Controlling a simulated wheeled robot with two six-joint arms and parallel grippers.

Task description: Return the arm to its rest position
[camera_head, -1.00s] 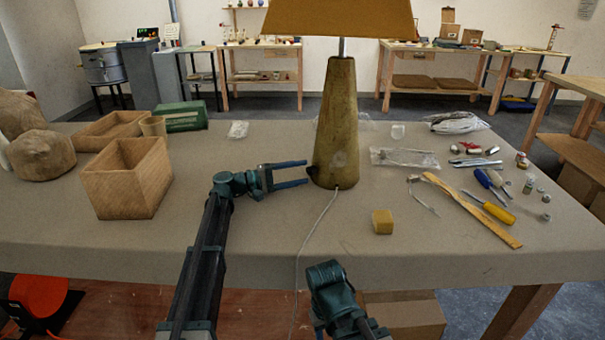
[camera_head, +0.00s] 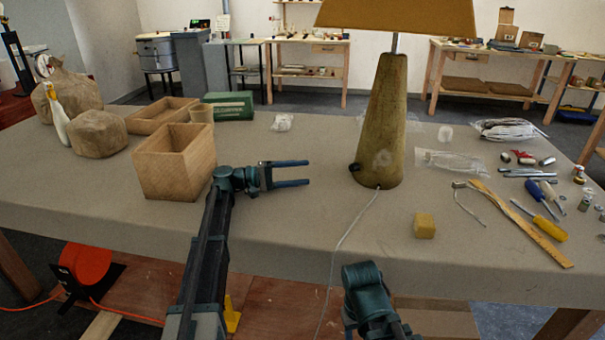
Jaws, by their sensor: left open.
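My left gripper (camera_head: 292,174) is open and empty over the table, its two fingers pointing right. It is left of the lamp (camera_head: 384,125), with a clear gap between fingertips and lamp base. The lamp is a tapered wooden base with a tan shade (camera_head: 398,15), cut off at the top. A black part (camera_head: 354,167) sits on the base's lower left side. A pale cord (camera_head: 343,242) runs from the base over the table's front edge. My right arm (camera_head: 368,295) shows at the bottom, and its fingers cannot be made out.
A wooden box (camera_head: 175,165) stands just left of my left gripper. A yellow block (camera_head: 424,226), a wooden strip (camera_head: 520,225) and a yellow-handled screwdriver (camera_head: 540,222) lie to the right. The table (camera_head: 300,220) is bare between left gripper and front edge.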

